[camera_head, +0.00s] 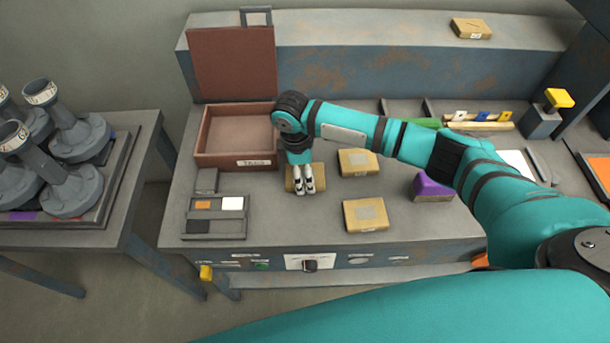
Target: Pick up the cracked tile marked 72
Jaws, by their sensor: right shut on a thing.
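My right gripper (304,187) points down at the bench, with its two fingers close together over a tan tile (290,178). It is shut on that tile, which the fingers partly cover, so I cannot read a number or see a crack on it. A second tan tile (358,162) lies just to the right, and a third tan tile (365,215) lies nearer the front edge. Each has a paler patch on top, but the marks are too small to read. My left gripper is not in view.
An open brown box (210,143) with its lid up stands left of the gripper. A grey tray (214,226) sits in front of it. A purple block (430,188) stands to the right. Another tan block (471,28) rests on the back ledge. Grey stands (75,135) fill the left table.

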